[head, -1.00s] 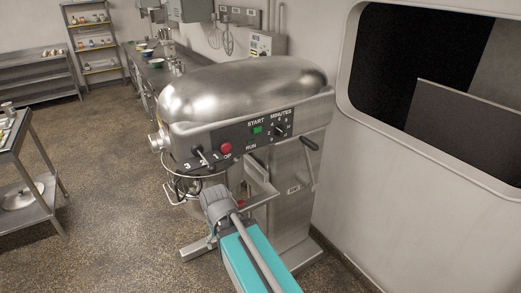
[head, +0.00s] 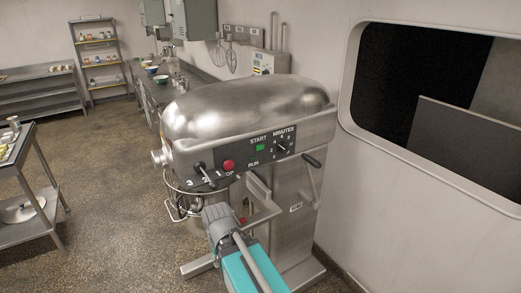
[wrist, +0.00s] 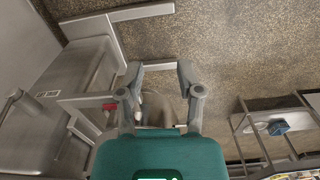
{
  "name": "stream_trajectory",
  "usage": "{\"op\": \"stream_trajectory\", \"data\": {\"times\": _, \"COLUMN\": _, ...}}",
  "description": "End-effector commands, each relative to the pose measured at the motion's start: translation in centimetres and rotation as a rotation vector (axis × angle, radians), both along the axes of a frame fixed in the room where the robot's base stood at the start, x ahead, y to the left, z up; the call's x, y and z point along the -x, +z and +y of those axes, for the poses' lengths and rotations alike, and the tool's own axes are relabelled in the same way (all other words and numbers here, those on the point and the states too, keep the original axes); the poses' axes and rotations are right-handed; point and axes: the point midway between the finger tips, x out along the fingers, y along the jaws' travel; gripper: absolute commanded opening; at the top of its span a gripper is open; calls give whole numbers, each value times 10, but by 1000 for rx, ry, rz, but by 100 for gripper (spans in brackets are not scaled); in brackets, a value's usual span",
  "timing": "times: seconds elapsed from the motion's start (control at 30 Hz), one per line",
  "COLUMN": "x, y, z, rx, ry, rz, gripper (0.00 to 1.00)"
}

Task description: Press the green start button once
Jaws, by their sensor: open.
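A red stop button (head: 228,165) sits left of the green one, and a minutes dial (head: 282,147) is to its right. A black-knobbed lever (head: 201,169) and a side handle (head: 312,161) stick out from the mixer. A steel table (head: 30,190) stands at left, with open floor between.

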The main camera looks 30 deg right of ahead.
Motion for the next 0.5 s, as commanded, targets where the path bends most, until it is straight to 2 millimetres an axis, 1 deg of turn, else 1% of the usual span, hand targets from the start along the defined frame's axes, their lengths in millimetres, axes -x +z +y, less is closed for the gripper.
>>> {"op": "stream_trajectory", "data": {"times": 0.03, "x": 0, "y": 0, "z": 0, "rx": 0, "ry": 0, "rz": 0, "gripper": 27}}
{"op": "stream_trajectory", "data": {"times": 0.17, "x": 0, "y": 0, "z": 0, "rx": 0, "ry": 0, "rz": 0, "gripper": 3}}
{"op": "stream_trajectory", "data": {"times": 0.2, "x": 0, "y": 0, "z": 0, "rx": 0, "ry": 0, "rz": 0, "gripper": 0}}
{"op": "stream_trajectory", "data": {"times": 0.5, "x": 0, "y": 0, "z": 0, "rx": 0, "ry": 0, "rz": 0, "gripper": 0}}
